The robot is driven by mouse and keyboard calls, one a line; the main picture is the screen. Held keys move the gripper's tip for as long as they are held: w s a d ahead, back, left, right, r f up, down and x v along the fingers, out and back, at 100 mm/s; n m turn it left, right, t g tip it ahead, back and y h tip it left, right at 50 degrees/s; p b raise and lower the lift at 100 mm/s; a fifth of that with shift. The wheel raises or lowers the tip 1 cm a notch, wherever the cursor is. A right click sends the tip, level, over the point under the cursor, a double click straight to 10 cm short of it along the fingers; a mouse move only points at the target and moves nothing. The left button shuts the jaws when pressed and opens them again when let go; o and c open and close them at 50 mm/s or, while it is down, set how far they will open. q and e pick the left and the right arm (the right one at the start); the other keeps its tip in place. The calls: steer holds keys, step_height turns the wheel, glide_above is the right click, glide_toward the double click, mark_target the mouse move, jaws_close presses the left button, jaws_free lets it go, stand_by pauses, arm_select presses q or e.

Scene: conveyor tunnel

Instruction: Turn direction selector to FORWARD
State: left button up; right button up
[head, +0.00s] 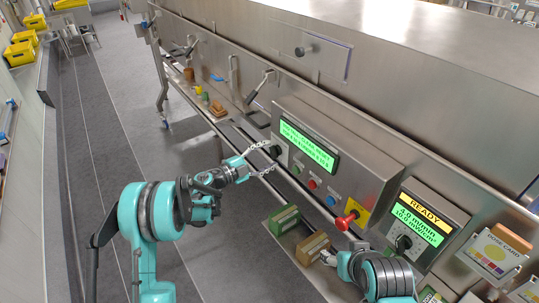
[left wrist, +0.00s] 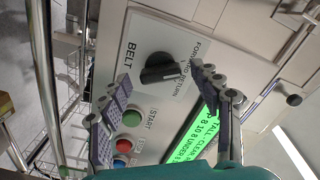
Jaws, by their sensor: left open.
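The direction selector (left wrist: 160,70) is a black knob on the grey control box, beside the word BELT and the labels FORWARD and RETURN in the left wrist view. Its grip bar lies roughly across the picture; I cannot tell which label it points to. In the head view the selector (head: 276,151) is a dark knob at the left end of the box. My left gripper (head: 261,159) is open in front of it. In the left wrist view the left gripper's fingers (left wrist: 160,76) stand either side of the knob, seemingly apart from it. My right gripper (head: 328,258) is low right, its fingers unclear.
Beside the selector are a green START button (left wrist: 132,118), a red button (head: 312,184), a blue button (head: 331,200) and a green display (head: 308,147). A red emergency knob (head: 345,221) sticks out further right. Green (head: 284,218) and brown (head: 312,248) boxes lie below.

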arm_select(q)
steer(key=v, duration=1.1)
